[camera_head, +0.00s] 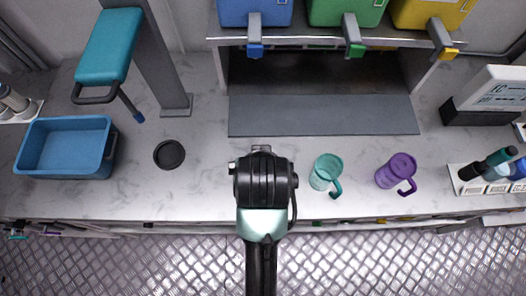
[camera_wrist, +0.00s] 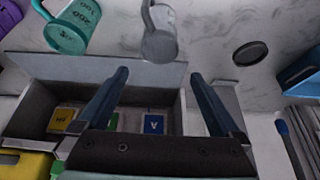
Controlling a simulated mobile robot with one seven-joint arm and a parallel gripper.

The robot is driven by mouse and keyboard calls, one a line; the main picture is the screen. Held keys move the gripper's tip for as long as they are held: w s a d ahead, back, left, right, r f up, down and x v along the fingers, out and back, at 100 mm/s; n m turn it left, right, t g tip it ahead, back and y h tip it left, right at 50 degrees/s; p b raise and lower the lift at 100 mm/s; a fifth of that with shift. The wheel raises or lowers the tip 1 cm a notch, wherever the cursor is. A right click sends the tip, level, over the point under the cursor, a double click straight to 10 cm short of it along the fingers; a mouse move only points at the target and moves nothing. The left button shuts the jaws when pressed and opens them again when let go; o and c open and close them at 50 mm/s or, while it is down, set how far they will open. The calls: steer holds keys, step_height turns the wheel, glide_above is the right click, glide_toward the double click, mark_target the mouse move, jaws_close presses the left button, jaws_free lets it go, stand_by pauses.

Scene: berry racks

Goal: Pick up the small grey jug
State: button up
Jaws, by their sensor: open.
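The small grey jug (camera_wrist: 159,45) stands on the worktop in the wrist view, at the top middle, with its handle pointing toward the top edge. In the head view my arm covers the place where it stands, and I cannot make it out there. My gripper (camera_wrist: 158,76) is open and empty, one dark finger on each side of the picture's middle. The jug appears beyond the fingertips, roughly in line with the gap between them, and apart from them. In the head view my gripper (camera_head: 262,152) is over the worktop, mostly hidden behind my wrist.
A teal mug (camera_head: 322,175) and a purple mug (camera_head: 396,172) stand right of my arm. A black round disc (camera_head: 169,154) and a blue tub (camera_head: 62,150) are left. Behind is a shelf (camera_head: 320,115) under blue, green and yellow bins. The worktop between disc and arm is clear.

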steer(key=shift+g, duration=0.3)
steer(key=shift+s+f+p+x, duration=0.1)
steer(key=shift+s+p+x, duration=0.2)
steer(key=shift+x, duration=1.75)
steer(key=shift+s+f+p+x, duration=0.1)
steer(key=shift+p+x, duration=0.3)
steer(key=shift+x, duration=1.65)
steer(key=shift+s+f+p+x, duration=0.1)
steer(key=shift+s+p+x, duration=0.2)
steer(key=shift+x, duration=1.75)
steer(key=shift+w+r, duration=0.1)
steer(key=c, duration=1.2)
